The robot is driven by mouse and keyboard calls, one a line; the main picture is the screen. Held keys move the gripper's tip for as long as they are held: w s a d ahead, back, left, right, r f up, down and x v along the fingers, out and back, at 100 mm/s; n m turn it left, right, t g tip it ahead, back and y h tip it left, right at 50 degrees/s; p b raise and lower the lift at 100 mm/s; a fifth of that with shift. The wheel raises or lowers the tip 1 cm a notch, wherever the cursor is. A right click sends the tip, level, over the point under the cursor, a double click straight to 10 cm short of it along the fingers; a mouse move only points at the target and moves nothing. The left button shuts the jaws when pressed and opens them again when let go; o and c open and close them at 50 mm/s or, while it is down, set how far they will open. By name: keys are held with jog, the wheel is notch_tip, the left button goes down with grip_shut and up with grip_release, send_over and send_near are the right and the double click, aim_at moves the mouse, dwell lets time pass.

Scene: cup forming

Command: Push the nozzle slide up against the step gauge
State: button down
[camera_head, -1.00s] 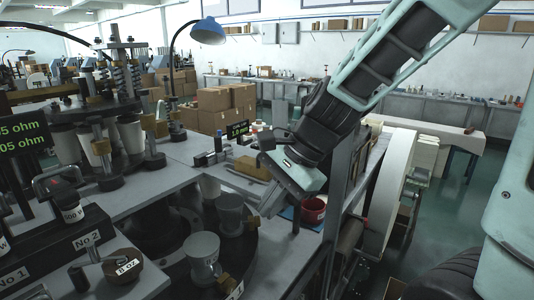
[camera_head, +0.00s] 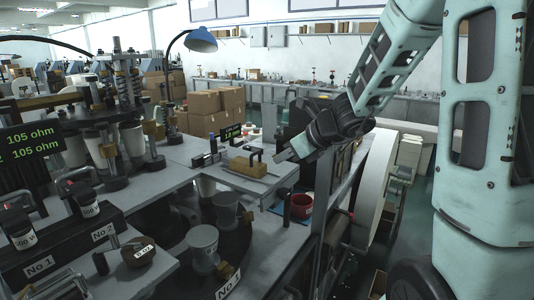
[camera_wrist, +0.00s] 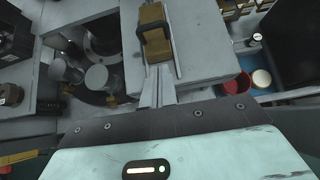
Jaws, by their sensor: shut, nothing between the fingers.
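A brass-yellow block with a dark handle, which looks like the nozzle slide (camera_head: 246,168), sits on a grey plate on the bench. In the wrist view the block (camera_wrist: 153,38) is at top centre, just beyond my fingertips. My gripper (camera_head: 281,156) is shut and empty, to the right of the block in the head view. In the wrist view my fingers (camera_wrist: 158,72) point at the block's near end; I cannot tell whether they touch it. I cannot pick out the step gauge for sure; small grey and dark pieces (camera_head: 204,159) stand left of the block.
A red cup (camera_head: 301,205) stands on a lower blue surface at right, and it also shows in the wrist view (camera_wrist: 238,84). Grey cups (camera_head: 204,242) stand on the dark turntable. The plate beside the block is clear.

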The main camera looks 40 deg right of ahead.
aim_at(257, 153)
jog(key=w, duration=0.1)
jog(key=w+a+p, duration=0.1)
jog(key=w, duration=0.1)
jog(key=w+p, duration=0.1)
jog(key=shift+w+a, duration=0.15)
jog(key=shift+a, duration=0.15)
jog(key=shift+w+f, duration=0.1)
jog(key=shift+w, duration=0.15)
jog(key=shift+w+a, duration=0.1)
jog(key=shift+w+a, duration=0.3)
jog(key=shift+w, duration=0.45)
jog(key=shift+w+a, duration=0.25)
jog(key=shift+w, duration=0.45)
jog(key=shift+d+b, duration=0.1)
jog(key=shift+b, duration=0.2)
